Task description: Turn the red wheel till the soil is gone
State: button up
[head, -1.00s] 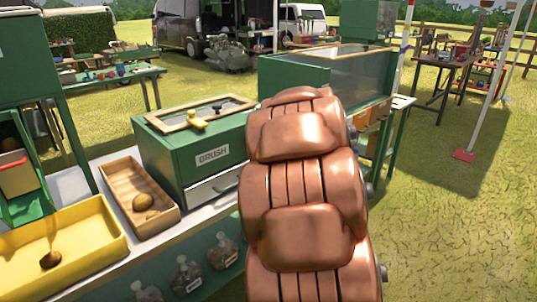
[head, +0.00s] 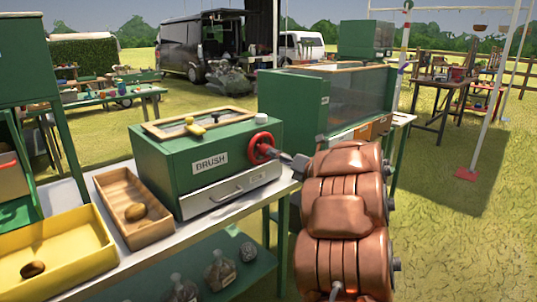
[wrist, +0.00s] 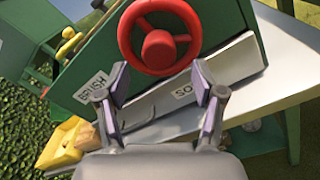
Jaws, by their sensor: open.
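The red wheel (head: 262,148) is on the right end of the green box (head: 205,163) marked BRUSH. In the wrist view the red wheel (wrist: 160,38) shows as a ring with a hub, just beyond the fingertips. My gripper (wrist: 161,84) is open, its two fingers spread and nothing between them. In the head view my gripper (head: 290,162) is close to the right of the wheel; whether it touches cannot be told. Soil inside the box cannot be made out.
The wooden tray (head: 152,232) and yellow tray (head: 75,255) stand left of the box on the pale bench (head: 205,222). A drawer (head: 232,190) is in the box's front. A green glass-sided tank (head: 350,95) stands behind. Glass jars (head: 220,270) sit on the shelf below.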

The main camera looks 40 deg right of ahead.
aim_at(264, 150)
jog(key=shift+w, duration=2.55)
jog(key=c, duration=1.1)
